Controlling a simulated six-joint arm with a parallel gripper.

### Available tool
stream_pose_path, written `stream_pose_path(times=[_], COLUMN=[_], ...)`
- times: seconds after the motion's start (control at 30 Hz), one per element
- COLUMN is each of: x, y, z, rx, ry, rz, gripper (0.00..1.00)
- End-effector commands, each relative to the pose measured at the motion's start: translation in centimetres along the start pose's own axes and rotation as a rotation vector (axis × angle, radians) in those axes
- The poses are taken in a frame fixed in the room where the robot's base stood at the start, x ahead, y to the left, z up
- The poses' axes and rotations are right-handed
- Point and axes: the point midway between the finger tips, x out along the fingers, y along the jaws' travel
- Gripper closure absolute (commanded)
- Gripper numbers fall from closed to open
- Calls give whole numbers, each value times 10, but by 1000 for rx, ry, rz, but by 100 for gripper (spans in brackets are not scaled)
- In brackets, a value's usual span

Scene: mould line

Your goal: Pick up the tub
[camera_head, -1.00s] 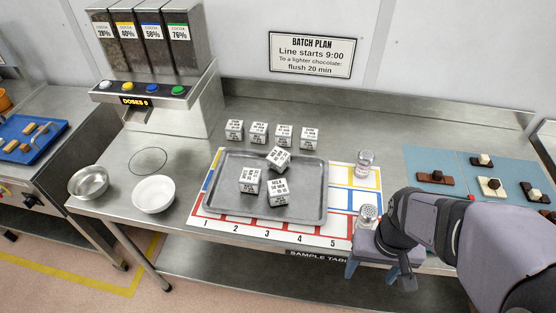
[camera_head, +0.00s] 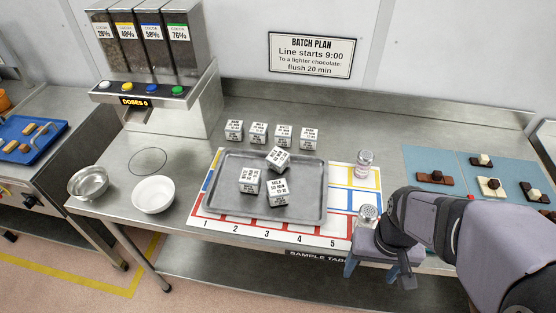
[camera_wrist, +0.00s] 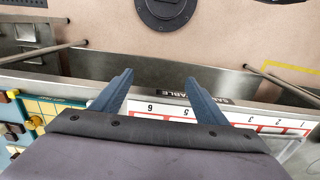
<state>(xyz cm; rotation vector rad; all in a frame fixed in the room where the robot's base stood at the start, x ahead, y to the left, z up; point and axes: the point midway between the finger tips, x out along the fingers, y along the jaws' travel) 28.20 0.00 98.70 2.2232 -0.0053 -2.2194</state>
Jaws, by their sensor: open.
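A round white tub (camera_head: 153,194), bowl-like and open at the top, stands upright at the front left of the steel table. A steel bowl (camera_head: 88,183) stands just left of it. My gripper (camera_head: 379,272) is far to the right of both, at the table's front edge by the mat's right end. It also shows in the wrist view (camera_wrist: 159,77), its two blue fingers apart with nothing between them. The wrist view does not show the white tub.
A grey tray (camera_head: 232,207) with several printed white cubes lies on the numbered mat (camera_head: 210,213). Two glass shakers, one upright at the back (camera_head: 364,165) and one beside my gripper (camera_head: 367,217), stand at right. A dispenser (camera_head: 165,105) rises behind the tub.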

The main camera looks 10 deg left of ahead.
Motion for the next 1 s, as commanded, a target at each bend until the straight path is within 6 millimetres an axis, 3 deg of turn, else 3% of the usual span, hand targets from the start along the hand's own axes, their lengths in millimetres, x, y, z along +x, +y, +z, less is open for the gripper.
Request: stream_pose_path(times=[0.17, 0.47, 0.67, 0.8, 1.0], x=[-10, -44, -45, -46, -46], y=[-5, -44, -97, -151, -221], z=[-27, -134, -200, -243, -282], rx=[-7, -1, 116, 211, 336], ry=[18, 115, 200, 271, 355], rz=[19, 93, 86, 65, 15], gripper=[33, 33, 33, 33, 33])
